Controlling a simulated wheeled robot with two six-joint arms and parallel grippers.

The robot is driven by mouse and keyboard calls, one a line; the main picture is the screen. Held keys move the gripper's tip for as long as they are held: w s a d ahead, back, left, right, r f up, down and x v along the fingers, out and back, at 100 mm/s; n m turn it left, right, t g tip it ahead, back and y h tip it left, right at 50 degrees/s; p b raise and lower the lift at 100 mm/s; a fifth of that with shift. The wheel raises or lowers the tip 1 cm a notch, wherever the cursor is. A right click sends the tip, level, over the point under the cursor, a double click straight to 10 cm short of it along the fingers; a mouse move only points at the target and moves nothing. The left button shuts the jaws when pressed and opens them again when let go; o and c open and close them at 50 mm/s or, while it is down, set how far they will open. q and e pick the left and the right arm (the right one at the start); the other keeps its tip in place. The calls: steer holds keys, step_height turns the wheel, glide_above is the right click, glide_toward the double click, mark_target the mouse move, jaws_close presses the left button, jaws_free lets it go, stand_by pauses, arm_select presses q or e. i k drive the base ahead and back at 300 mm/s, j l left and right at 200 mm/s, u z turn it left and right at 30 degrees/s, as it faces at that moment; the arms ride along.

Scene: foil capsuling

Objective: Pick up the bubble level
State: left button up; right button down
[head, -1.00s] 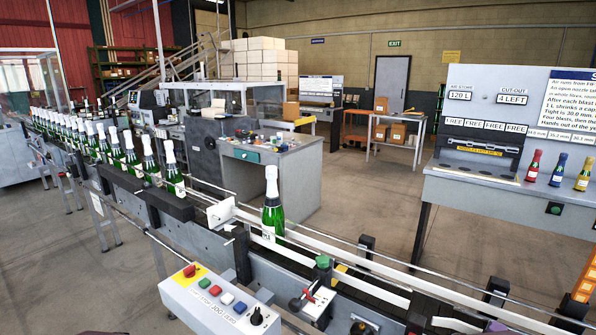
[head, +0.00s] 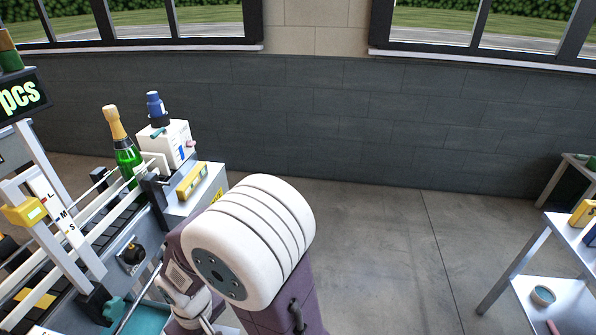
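A yellow block with a pale middle (head: 192,182), which looks like the bubble level, lies on top of a grey metal box (head: 212,187) beside the conveyor, left of centre in the head view. It is too small to make out a bubble vial for sure.
A gold-capped green bottle (head: 122,145) stands on the conveyor (head: 92,225) at left. A white device with a blue top (head: 170,141) stands behind the box. A shelved table (head: 565,232) with a yellow item (head: 583,212) is at far right. Floor between is clear.

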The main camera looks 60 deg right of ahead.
mark_target(188, 185)
steer(key=z, duration=1.2)
steer(key=i+l+u, duration=0.2)
steer(key=l+u, duration=0.2)
steer(key=k+l, duration=0.05)
